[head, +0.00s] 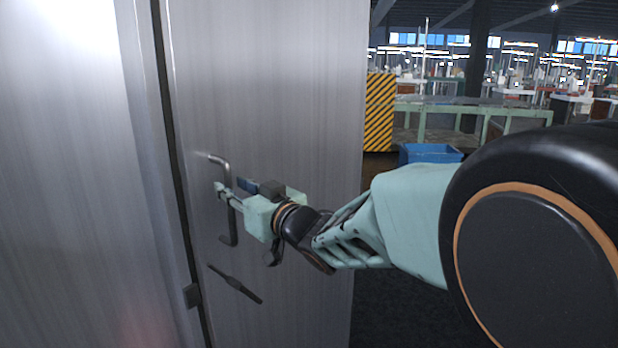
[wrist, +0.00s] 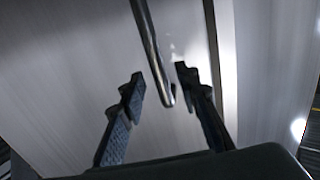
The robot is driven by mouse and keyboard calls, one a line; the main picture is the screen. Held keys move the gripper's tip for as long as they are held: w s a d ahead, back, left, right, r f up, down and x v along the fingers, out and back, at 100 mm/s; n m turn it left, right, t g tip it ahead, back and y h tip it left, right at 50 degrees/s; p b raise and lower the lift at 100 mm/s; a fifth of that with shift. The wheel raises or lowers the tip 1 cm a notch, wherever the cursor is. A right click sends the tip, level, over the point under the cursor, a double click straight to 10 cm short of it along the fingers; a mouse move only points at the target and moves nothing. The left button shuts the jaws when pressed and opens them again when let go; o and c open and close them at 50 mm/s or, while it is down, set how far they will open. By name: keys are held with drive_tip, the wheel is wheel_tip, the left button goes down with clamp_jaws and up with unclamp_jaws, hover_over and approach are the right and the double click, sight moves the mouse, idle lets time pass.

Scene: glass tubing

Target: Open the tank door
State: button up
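The tank door (head: 280,80) is a tall brushed-metal panel, with a narrow dark seam along its left edge in the head view. A bent metal handle (head: 222,165) stands out from it and runs roughly vertically. My gripper (head: 231,190) is at the handle, its fingers pointing toward the door. In the wrist view the handle bar (wrist: 152,50) runs down between my two open fingers (wrist: 158,78), with its rounded lower end in view. A gap shows on both sides of the bar. I cannot tell how deep the bar sits between the fingers.
A thin dark bar (head: 235,284) shows on the door below the handle, and a small dark fitting (head: 192,295) sits at the seam. A brushed-metal panel (head: 70,180) fills the left. Behind at right are a blue bin (head: 430,153), a yellow-black striped panel (head: 379,112) and green-framed tables (head: 470,112).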

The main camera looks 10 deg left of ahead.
drive_tip(key=shift+x, duration=1.45)
clamp_jaws()
